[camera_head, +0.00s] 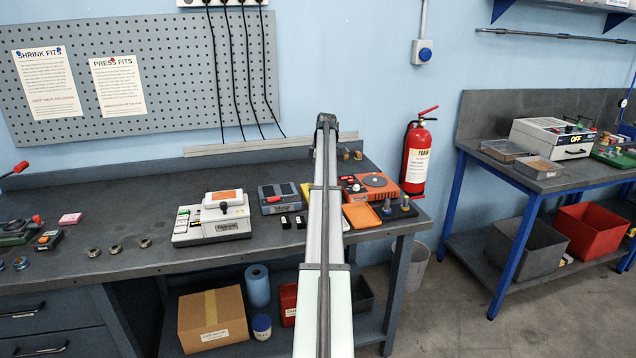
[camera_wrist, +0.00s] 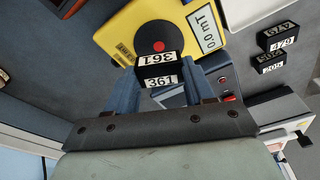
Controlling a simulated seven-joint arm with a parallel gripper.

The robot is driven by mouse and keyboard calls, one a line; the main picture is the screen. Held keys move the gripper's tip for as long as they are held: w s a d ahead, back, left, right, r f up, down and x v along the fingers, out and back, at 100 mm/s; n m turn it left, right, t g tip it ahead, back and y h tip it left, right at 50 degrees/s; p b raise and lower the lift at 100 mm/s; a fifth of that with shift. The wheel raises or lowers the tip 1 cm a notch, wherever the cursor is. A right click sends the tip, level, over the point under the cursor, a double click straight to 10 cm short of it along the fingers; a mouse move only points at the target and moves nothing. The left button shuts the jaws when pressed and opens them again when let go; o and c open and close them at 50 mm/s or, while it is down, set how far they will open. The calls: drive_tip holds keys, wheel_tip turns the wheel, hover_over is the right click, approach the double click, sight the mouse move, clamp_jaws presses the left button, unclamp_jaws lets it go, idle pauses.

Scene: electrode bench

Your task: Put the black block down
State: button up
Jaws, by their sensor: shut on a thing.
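My gripper (camera_wrist: 158,82) is shut on a black block (camera_wrist: 157,70) with white labels reading 361 in the wrist view. The block sits between the two blue fingertips. Behind it is a yellow meter (camera_wrist: 130,30) with a red button and a 0.0 mT display; I cannot tell whether the block touches it. In the head view my arm hides the gripper and the held block.
A white-grey machine (camera_head: 212,220) and a grey-blue unit (camera_head: 279,199) stand left of my arm. An orange unit (camera_head: 369,187) and an orange tray (camera_head: 361,215) are to its right. Small metal rings (camera_head: 116,249) lie on the left bench, with bare bench around them.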

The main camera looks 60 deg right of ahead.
drive_tip(key=shift+f, duration=1.8)
drive_tip(key=shift+f, duration=0.15)
drive_tip(key=o, duration=1.3)
drive_tip(key=shift+c, duration=0.2)
wheel_tip(320, 180, up, 12)
drive_tip(key=s, duration=0.1)
drive_tip(key=shift+s+d, duration=0.3)
drive_tip(key=shift+s, duration=0.05)
